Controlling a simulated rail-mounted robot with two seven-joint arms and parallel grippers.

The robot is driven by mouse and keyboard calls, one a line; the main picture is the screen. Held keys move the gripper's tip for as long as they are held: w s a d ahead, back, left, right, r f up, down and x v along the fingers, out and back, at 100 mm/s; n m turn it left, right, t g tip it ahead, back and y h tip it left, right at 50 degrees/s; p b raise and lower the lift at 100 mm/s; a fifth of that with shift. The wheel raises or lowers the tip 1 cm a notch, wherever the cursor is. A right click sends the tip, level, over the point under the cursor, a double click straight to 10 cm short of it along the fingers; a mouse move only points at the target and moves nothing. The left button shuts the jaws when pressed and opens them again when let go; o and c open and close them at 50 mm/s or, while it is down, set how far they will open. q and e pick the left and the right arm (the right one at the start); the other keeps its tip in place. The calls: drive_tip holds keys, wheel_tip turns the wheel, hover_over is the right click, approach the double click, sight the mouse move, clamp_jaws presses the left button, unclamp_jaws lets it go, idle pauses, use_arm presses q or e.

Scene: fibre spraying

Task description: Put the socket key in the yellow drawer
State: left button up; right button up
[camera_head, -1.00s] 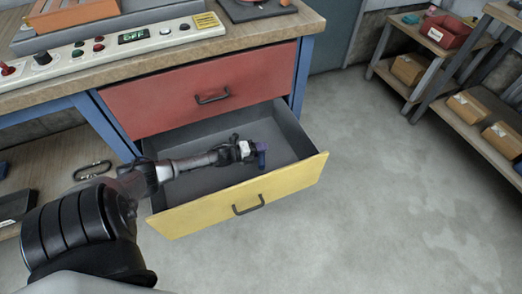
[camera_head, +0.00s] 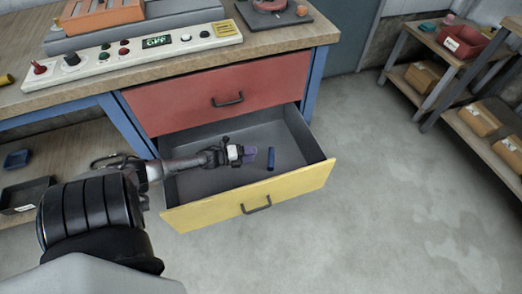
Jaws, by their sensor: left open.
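The yellow drawer (camera_head: 225,204) is pulled out from under the workbench, and its grey inside shows. A small dark blue cylinder, which I take as the socket key (camera_head: 271,159), is inside the drawer, right of its middle. My left gripper (camera_head: 253,154) reaches in over the drawer from the left. Its purple-tipped fingers are open and just left of the key, with a small gap in the picture. Whether the key touches the drawer floor is hard to tell. My right gripper is out of view.
A shut red drawer (camera_head: 205,97) is above the yellow one. A control panel (camera_head: 135,50) is on the workbench top. A black tray (camera_head: 25,195) lies at the lower left. Shelves with boxes (camera_head: 480,119) stand at the right. The floor (camera_head: 380,190) between is clear.

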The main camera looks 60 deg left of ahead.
use_arm(q)
drive_tip(key=shift+p+v, duration=0.4)
drive_tip(key=shift+v, duration=1.1)
